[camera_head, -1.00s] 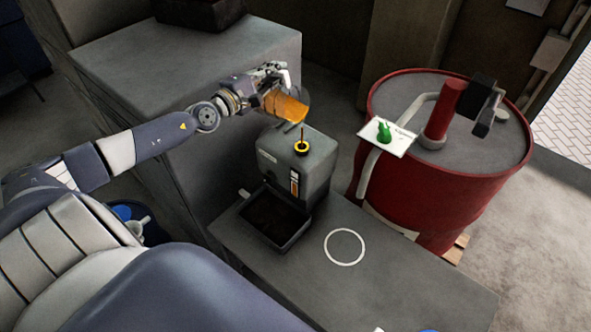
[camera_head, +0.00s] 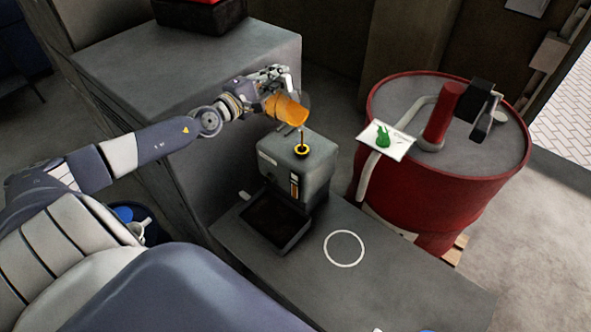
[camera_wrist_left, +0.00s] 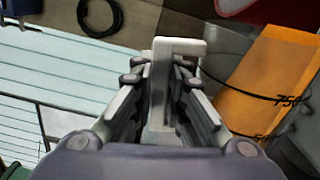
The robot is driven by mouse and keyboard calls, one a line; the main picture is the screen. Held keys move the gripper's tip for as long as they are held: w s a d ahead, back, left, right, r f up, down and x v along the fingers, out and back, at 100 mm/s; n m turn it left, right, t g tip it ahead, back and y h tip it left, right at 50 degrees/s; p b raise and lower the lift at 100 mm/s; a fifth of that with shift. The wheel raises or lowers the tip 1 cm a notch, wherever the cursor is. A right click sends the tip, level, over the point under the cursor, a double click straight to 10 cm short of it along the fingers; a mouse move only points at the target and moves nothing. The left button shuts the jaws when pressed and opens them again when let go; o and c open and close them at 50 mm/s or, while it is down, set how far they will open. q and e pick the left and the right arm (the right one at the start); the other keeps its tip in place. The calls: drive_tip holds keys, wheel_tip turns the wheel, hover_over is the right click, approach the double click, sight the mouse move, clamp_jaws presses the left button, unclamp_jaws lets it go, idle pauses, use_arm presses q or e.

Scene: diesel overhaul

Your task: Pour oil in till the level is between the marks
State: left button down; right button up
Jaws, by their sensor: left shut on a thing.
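My left gripper (camera_head: 272,82) is shut on the pale handle of a clear jug (camera_head: 287,109) holding orange oil. The handle (camera_wrist_left: 180,48) stands between the fingers in the left wrist view, with the orange oil and black scale marks to its right. The jug is tilted, its mouth above the yellow-ringed filler opening (camera_head: 302,149) of the grey engine block (camera_head: 312,168). A thin stream runs from the lip down to the ring. A narrow sight gauge (camera_head: 294,186) is on the block's front; its exact level is too small to read. My right gripper is out of view.
A dark tray (camera_head: 272,220) sits at the block's front. The bench (camera_head: 400,270) is clear around a white painted ring (camera_head: 344,248). A red drum (camera_head: 440,195) stands right, carrying a white card (camera_head: 402,146) with a green figure. A grey cabinet (camera_head: 180,75) stands behind.

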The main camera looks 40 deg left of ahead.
use_arm(q)
drive_tip(key=shift+r, duration=0.2)
drive_tip(key=shift+d+r, duration=0.15)
drive_tip(key=shift+d, duration=0.1)
drive_tip(key=shift+m, duration=0.3)
idle(0.4)
drive_tip(key=shift+d+r, duration=0.1)
drive_tip(key=shift+d, duration=0.2)
idle(0.7)
drive_tip(key=shift+d+r+m, duration=0.2)
drive_tip(key=shift+d+m, duration=0.1)
drive_tip(key=shift+m, duration=0.1)
idle(0.6)
